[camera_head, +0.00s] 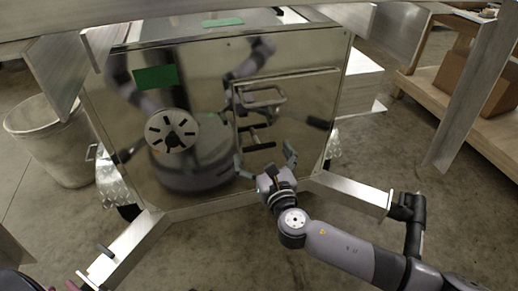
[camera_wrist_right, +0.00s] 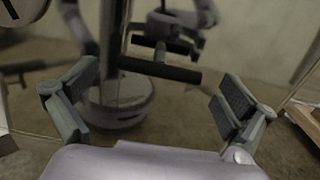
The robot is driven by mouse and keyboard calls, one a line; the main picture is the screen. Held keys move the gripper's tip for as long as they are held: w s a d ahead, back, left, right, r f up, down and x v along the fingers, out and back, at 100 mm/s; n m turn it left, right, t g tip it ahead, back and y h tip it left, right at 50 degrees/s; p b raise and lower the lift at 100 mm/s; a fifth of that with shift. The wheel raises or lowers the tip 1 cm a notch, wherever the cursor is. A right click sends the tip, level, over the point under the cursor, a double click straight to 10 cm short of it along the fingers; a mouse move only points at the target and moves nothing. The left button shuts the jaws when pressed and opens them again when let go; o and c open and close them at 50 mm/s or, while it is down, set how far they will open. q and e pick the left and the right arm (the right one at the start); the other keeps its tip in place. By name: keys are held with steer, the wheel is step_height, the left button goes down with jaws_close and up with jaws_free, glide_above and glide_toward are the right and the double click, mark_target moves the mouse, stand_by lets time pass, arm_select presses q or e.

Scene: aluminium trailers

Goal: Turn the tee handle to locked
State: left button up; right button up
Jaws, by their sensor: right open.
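The tee handle (camera_head: 260,147) is a dark bar on a short stem, standing out from the mirror-like metal panel (camera_head: 215,75). In the right wrist view the tee handle (camera_wrist_right: 160,69) lies nearly level, tilted slightly down to the right. A fainter bar above it looks like its reflection. My right gripper (camera_head: 265,157) is open, with one finger to each side of the handle and just below it. In the right wrist view my right gripper (camera_wrist_right: 160,88) has wide gaps on both sides of the bar, and no contact shows. My left gripper is not visible.
A round slotted vent (camera_head: 172,132) and a green label (camera_head: 155,77) are on the panel. Metal frame arms run out below it, left (camera_head: 125,245) and right (camera_head: 350,192). A bin (camera_head: 50,145) stands at left. A wooden bench (camera_head: 480,120) holds a box at right.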

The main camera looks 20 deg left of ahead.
mark_target(257, 142)
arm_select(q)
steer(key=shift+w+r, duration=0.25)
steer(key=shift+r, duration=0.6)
arm_select(e)
steer(key=shift+x, duration=1.3)
steer(key=shift+c, duration=0.4)
steer(key=c, duration=0.9)
